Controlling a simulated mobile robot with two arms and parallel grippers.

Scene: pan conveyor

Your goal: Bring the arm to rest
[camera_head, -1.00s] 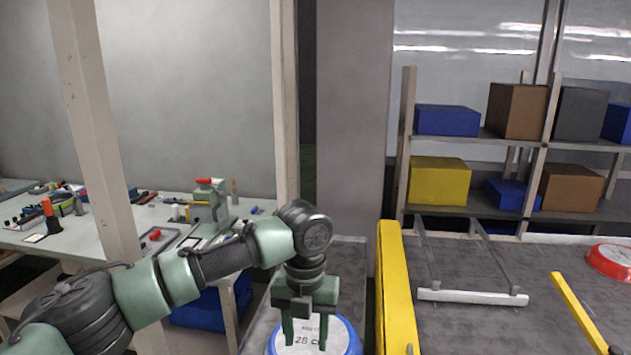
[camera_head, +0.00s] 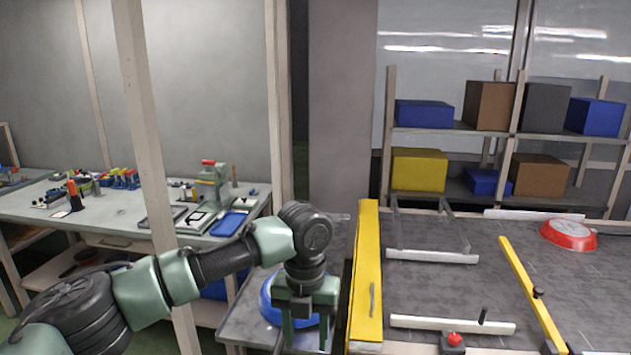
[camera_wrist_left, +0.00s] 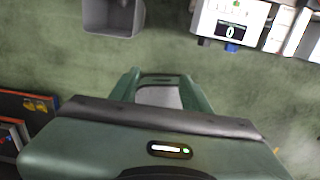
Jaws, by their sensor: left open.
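My left arm comes in from the left in the head view, with its gripper (camera_head: 305,340) pointing down at the bottom centre. Its two green fingers stand apart, with nothing seen between them. A round blue pan (camera_head: 270,300) lies on a grey surface (camera_head: 245,328), behind and left of the gripper, which hides part of it. I cannot tell the height gap between them. In the left wrist view the open green fingers (camera_wrist_left: 160,90) show over a green floor. My right gripper is not in view.
A yellow rail (camera_head: 367,270) stands right of the gripper, beside a dark conveyor table (camera_head: 450,290) with a red pan (camera_head: 568,234). A tool-covered workbench (camera_head: 120,215) and a post (camera_head: 150,150) are at left. Shelves with boxes (camera_head: 480,130) stand behind.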

